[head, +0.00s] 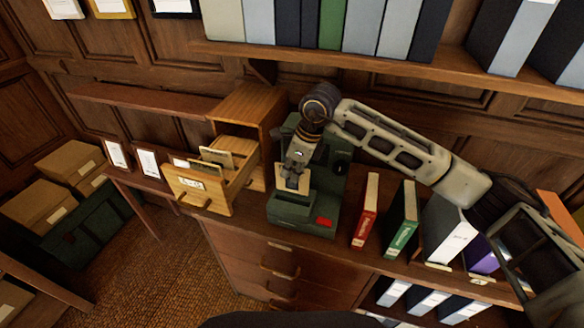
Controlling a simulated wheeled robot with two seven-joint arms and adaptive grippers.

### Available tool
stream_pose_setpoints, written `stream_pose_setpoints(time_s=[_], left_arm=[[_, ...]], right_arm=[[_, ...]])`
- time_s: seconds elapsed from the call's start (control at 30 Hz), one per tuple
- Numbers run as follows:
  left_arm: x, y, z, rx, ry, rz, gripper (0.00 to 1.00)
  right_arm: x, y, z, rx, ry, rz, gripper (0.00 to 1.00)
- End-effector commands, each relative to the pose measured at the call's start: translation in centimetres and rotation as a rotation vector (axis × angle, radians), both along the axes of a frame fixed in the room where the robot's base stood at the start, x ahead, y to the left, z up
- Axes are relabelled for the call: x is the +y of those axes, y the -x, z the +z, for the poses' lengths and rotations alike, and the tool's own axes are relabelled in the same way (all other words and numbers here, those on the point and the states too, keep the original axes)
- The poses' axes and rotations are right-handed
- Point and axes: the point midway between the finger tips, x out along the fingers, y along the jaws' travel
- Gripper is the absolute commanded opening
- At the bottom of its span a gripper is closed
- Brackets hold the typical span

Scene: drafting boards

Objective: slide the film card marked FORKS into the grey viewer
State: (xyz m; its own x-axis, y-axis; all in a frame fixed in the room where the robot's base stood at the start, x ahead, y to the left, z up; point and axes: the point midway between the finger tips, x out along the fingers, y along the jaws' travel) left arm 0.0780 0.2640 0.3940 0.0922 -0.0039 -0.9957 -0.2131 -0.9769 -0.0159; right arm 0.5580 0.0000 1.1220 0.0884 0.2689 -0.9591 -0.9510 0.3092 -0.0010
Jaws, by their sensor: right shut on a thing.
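The viewer (283,215), dark grey-green with a red patch on its front right, stands on the wooden cabinet top. My right gripper (293,168) points down over the viewer's front part and is shut on a small cream film card (290,184) with a dark middle. The card is upright just above or at the viewer's front block; I cannot tell whether its lower edge is inside. Its marking is too small to read. My left gripper is not in view.
Left of the viewer, an open wooden drawer (198,196) holds several cards. To the right stand a red book (366,208), a green book (401,220) and a white binder (447,232). A shelf of binders (430,70) runs above and behind.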

Motion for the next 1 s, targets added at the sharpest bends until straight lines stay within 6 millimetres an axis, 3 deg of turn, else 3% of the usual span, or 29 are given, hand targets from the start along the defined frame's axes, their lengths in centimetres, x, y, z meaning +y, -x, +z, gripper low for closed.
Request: stream_pose_setpoints(time_s=[0.33,1.0], left_arm=[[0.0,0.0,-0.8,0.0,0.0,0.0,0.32],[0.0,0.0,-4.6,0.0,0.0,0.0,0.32]], right_arm=[[0.0,0.0,-2.2,-0.001,0.0,-0.001,0.0],[0.0,-0.1,-6.1,-0.001,0.0,0.0,0.0]])
